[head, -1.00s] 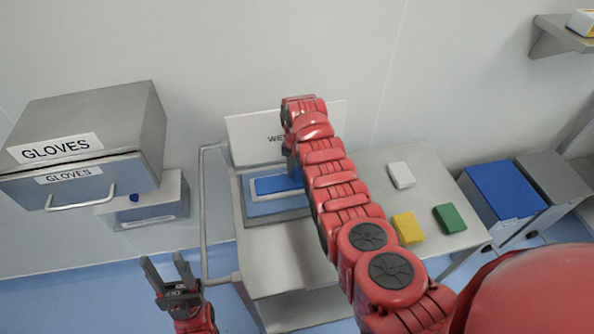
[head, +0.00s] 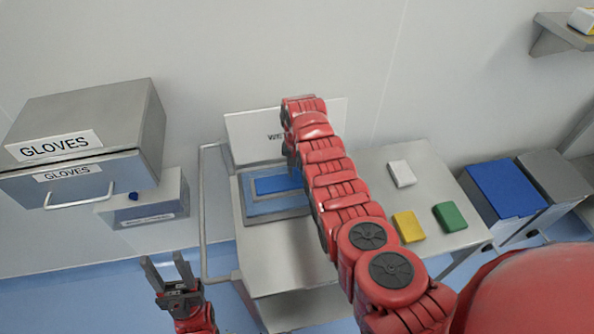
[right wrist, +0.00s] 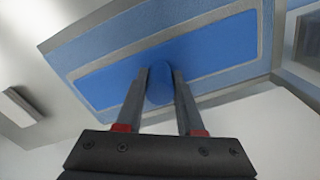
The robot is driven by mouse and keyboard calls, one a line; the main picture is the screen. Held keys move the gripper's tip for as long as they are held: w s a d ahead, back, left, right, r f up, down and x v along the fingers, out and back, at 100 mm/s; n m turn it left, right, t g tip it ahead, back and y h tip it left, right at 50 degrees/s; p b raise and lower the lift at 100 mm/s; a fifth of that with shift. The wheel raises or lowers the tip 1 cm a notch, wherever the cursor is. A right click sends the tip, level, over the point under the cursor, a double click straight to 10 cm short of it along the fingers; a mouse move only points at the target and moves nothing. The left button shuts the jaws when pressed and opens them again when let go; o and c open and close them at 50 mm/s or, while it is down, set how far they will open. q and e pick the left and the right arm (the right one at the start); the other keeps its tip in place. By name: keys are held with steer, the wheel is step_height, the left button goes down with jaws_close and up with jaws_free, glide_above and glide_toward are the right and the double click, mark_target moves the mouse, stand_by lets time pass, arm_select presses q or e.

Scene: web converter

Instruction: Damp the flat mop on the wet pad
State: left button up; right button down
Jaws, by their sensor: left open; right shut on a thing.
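The flat mop (head: 277,185) is a blue plate with a grey border. It lies over the light blue wet pad (head: 262,206) in a grey tray on the cart, and my right arm covers its right part in the head view. In the right wrist view, my right gripper (right wrist: 160,72) is shut on the blue upright handle of the mop (right wrist: 105,82), with the pad (right wrist: 225,42) around the plate. I cannot tell how firmly the plate touches the pad. My left gripper (head: 163,258) is open and empty, left of the cart.
A sign (head: 252,128), partly hidden, stands behind the tray. White (head: 401,174), yellow (head: 408,226) and green (head: 450,217) blocks lie on the cart's right side. A gloves dispenser (head: 80,135) is on the left wall. A blue-lidded bin (head: 505,190) stands at right. The cart's front left is clear.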

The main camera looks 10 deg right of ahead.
steer(key=shift+r+p, duration=0.8)
steer(key=shift+r, duration=0.6)
step_height(320, 180, up, 2)
steer(key=shift+r+p, duration=0.1)
steer(key=shift+p, duration=0.3)
steer(key=shift+r, duration=1.05)
steer(key=shift+f, duration=0.1)
